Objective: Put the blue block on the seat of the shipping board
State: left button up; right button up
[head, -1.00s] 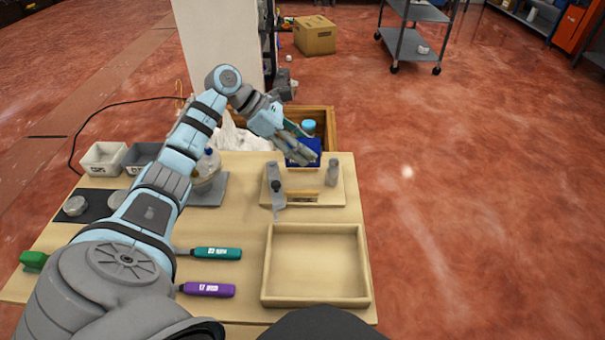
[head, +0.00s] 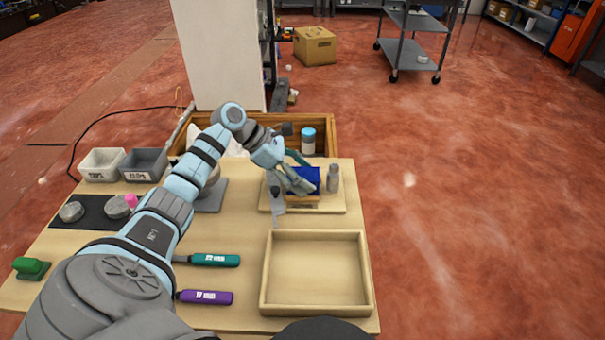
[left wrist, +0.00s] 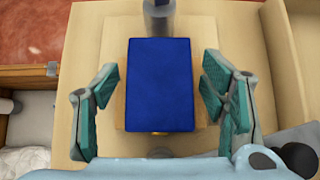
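The blue block (head: 307,174) sits on the light wooden seat of the shipping board (head: 332,206). In the left wrist view the block (left wrist: 160,84) lies over the seat (left wrist: 203,108), whose wood shows along both sides. My left gripper (head: 299,184) is over the block. In the left wrist view the teal-padded fingers of my left gripper (left wrist: 158,96) are open, one on each side of the block, with gaps between pads and block. A grey post (head: 333,178) stands at the right of the board, and a grey clamp-like part (head: 277,192) at its left. My right gripper is out of view.
A shallow wooden tray (head: 317,304) lies empty in front of the board. A wooden crate (head: 327,126) with a blue-capped bottle (head: 308,141) is behind it. A teal-handled tool (head: 215,260) and a purple-handled tool (head: 205,297) lie at left.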

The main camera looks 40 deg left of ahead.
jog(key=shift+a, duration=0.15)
pick_arm(q)
jog(key=shift+r, duration=0.15)
jog(key=p+v, duration=0.1)
jog(key=v, duration=1.1)
jog(key=shift+p, duration=0.35)
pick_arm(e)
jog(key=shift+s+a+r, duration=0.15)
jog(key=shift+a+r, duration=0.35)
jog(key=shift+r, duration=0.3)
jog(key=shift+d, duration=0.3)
